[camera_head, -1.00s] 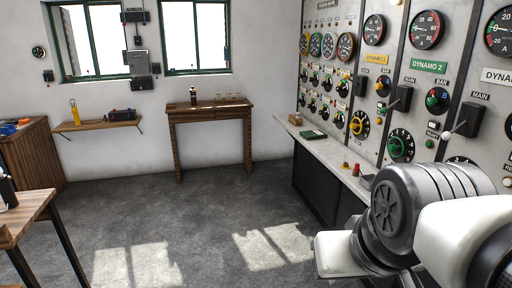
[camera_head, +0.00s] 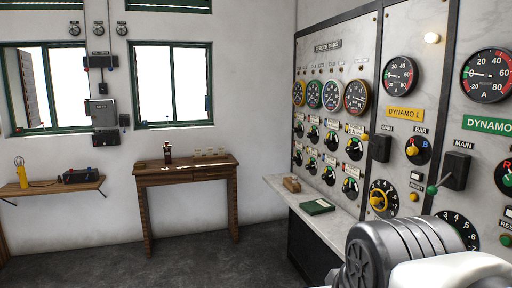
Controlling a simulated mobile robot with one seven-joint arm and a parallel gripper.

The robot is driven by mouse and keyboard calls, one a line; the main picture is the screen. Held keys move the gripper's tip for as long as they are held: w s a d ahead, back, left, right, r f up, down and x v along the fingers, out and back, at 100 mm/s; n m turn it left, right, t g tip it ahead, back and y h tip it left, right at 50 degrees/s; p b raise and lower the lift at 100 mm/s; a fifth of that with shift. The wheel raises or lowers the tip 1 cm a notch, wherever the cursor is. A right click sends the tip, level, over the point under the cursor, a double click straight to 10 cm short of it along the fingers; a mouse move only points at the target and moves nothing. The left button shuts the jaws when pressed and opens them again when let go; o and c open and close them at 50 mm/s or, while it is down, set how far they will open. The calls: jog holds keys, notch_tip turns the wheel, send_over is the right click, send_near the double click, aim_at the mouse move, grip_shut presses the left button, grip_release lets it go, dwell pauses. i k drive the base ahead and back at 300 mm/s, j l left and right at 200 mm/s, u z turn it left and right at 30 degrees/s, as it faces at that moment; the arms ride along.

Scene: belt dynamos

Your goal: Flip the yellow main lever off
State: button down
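The yellow DYNAMO 1 label (camera_head: 404,113) is on the switchboard at the right. Below it is a dark MAIN switch box (camera_head: 380,148). A small yellow tip (camera_head: 365,137) shows at its left side and appears to be the yellow main lever's end; the rest of the lever is hard to make out. My gripper is out of view. Only a grey and white link of my arm shows at the bottom right, below the panels and apart from the lever in the picture.
A second MAIN box (camera_head: 457,170) with a green-tipped lever (camera_head: 432,190) is to the right. A ledge (camera_head: 333,228) runs below the panels, holding a green book (camera_head: 318,207) and a small brown box (camera_head: 292,184). A wooden table (camera_head: 187,176) stands at the back wall.

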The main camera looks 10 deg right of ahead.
aim_at(364, 137)
jog(key=i+z, duration=0.2)
jog(key=i, duration=0.3)
jog(key=i+j+z, duration=0.15)
jog(key=i, duration=0.3)
jog(key=i+j+z, duration=0.2)
jog(key=i, duration=0.25)
jog(key=i+j+z, duration=0.9)
jog(key=i, duration=0.1)
